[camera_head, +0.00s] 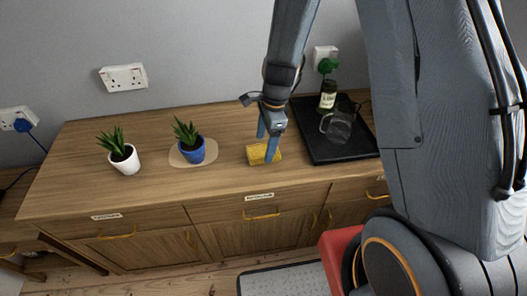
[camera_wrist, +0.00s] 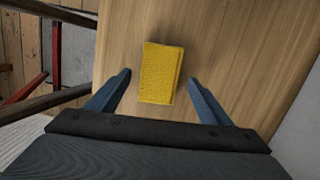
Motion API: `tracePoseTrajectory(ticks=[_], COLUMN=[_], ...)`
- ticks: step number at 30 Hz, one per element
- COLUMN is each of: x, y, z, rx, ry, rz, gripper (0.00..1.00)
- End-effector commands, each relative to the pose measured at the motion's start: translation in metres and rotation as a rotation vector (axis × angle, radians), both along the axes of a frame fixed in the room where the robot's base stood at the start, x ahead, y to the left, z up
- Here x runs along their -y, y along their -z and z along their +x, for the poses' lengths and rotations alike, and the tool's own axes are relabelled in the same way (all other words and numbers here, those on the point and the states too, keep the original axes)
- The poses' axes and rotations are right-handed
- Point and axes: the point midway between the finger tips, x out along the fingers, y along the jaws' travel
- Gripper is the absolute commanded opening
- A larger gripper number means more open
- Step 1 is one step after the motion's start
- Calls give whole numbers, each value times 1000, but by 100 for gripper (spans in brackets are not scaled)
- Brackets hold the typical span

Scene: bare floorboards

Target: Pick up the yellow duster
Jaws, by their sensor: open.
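The yellow duster (camera_head: 258,154) lies on the wooden sideboard top, right of the blue plant pot and left of the black tray. It looks like a small folded cloth. In the wrist view the duster (camera_wrist: 161,73) lies flat between and ahead of my fingers, with bare wood around it. My gripper (camera_head: 268,135) is above the duster, pointing down, and one finger partly covers it in the head view. In the wrist view my gripper (camera_wrist: 158,96) is open, with a finger on each side of the duster and a gap to each. Nothing is held.
A blue pot (camera_head: 191,151) with a plant stands on a pale mat (camera_head: 175,158) at the left. A white pot (camera_head: 125,160) is farther left. A black tray (camera_head: 310,148) at the right holds a bottle (camera_head: 327,97) and a glass jug (camera_head: 337,127).

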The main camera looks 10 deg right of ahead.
Motion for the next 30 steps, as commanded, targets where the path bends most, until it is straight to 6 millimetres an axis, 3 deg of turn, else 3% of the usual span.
tracePoseTrajectory(ticks=[7, 16, 24, 30], x=[-2, -3, -3, -3], y=[25, 28, 28, 28], z=[-2, -1, -1, -1], rx=[-1, 1, 1, 1], ry=[0, 0, 0, 0], rz=[0, 0, 0, 0], gripper=[73, 73, 30, 29])
